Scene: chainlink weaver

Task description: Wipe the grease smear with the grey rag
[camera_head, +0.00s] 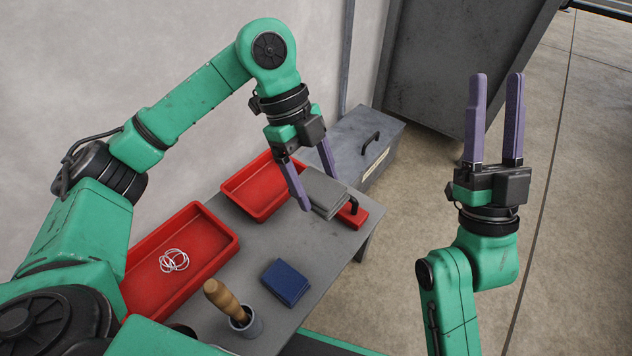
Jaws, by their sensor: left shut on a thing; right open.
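The grey rag (325,193) is a folded grey pad at the far right end of the grey workbench (265,238). My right gripper (497,76) is open and empty, pointing up over the floor to the right of the bench. I cannot make out a grease smear in this view.
A red tray (228,231) with white loops stands on the left, another red tray (228,187) behind. A blue folded cloth (286,282) and a grey cup (247,326) with a wooden handle are nearer. A red object (359,219) and grey toolbox (345,133) are beside the rag.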

